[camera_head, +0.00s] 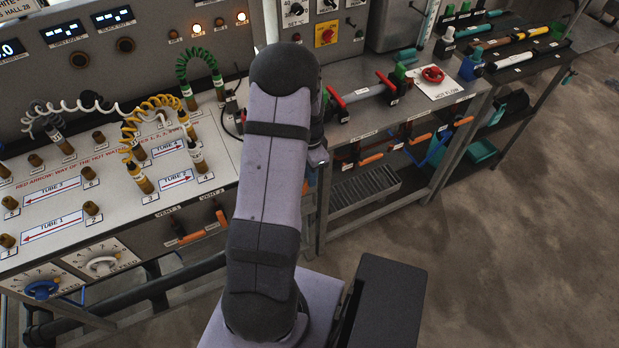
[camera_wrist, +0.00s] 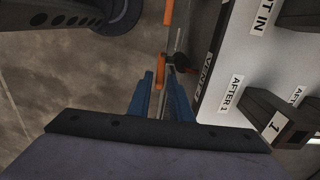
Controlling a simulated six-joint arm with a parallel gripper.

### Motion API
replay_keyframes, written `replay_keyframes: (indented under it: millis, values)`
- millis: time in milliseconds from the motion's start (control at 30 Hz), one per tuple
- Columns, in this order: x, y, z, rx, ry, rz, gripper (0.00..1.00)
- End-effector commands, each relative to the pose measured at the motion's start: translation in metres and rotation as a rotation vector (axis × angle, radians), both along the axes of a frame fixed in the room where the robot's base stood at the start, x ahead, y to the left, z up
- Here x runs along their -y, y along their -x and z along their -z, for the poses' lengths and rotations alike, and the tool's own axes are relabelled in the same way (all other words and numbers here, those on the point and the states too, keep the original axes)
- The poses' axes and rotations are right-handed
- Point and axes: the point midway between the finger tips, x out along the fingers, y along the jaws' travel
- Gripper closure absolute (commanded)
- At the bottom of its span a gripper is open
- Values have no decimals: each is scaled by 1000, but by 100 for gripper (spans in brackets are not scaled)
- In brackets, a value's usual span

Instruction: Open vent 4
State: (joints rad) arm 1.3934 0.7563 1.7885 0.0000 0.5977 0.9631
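In the wrist view, my gripper (camera_wrist: 161,86) has two blue fingers standing apart. An orange lever handle (camera_wrist: 160,74) hangs just beyond and between the fingertips; no contact is visible. A dark valve stem (camera_wrist: 178,62) joins it at the right. A dark label (camera_wrist: 207,75) on the panel edge beside it reads VENT, but its number is hard to make out. A second orange handle (camera_wrist: 168,13) lies farther along the same line. In the head view, my arm hides the gripper and this stretch of the panel front. Orange levers show under VENT 1 and VENT 2 (camera_head: 190,238).
The white panel (camera_wrist: 240,60) with AFTER 1 tags and a dark fitting (camera_wrist: 265,120) lies close right of the fingers. Below is bare floor (camera_wrist: 75,75). More orange levers (camera_head: 371,159) show under the right bench (camera_head: 450,105). A dark round part (camera_wrist: 120,12) is at the wrist view's top.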

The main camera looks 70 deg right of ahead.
Motion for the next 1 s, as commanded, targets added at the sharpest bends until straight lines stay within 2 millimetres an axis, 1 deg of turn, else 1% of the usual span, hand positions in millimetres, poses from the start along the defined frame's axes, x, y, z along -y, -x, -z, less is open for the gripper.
replay_keyframes:
  millis: [100,300,667,733,767,1000]
  values:
    - [-1,0,12,-1,-2,0,81]
    - [0,0,27,0,0,0,81]
    - [0,0,31,0,1,-1,81]
    - [0,0,31,0,1,-1,96]
    - [0,0,31,0,1,-1,100]
    - [0,0,31,-7,6,0,100]
